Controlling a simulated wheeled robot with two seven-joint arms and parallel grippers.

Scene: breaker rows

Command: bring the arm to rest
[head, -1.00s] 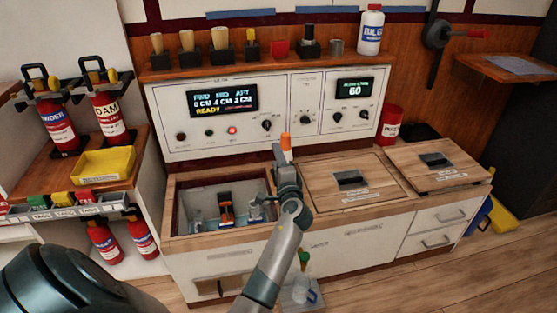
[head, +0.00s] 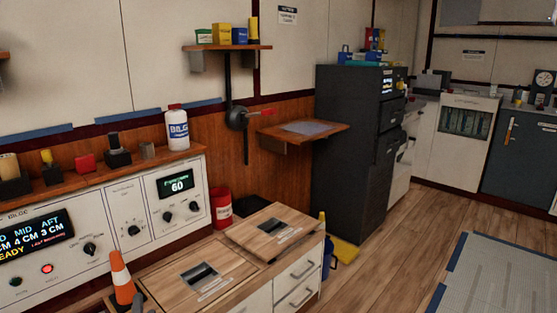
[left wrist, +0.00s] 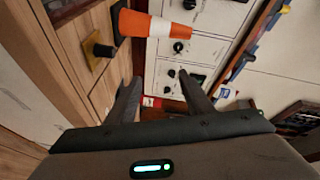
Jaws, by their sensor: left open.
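My left gripper (left wrist: 160,94) shows in the left wrist view with its two dark fingers spread apart and nothing between them. An orange-and-white cone (left wrist: 160,24) is beyond the fingers at the top of that view, apart from them. In the head view the cone (head: 122,279) stands at the lower left, with a small grey part beside its base, probably my left arm. The rest of my left arm is outside the head view. My right gripper shows in neither view.
The control panel (head: 130,215) and hatch-topped counter (head: 236,265) are near the cone. A red container (head: 221,206) stands behind the counter. A dark cabinet (head: 345,150) stands further right.

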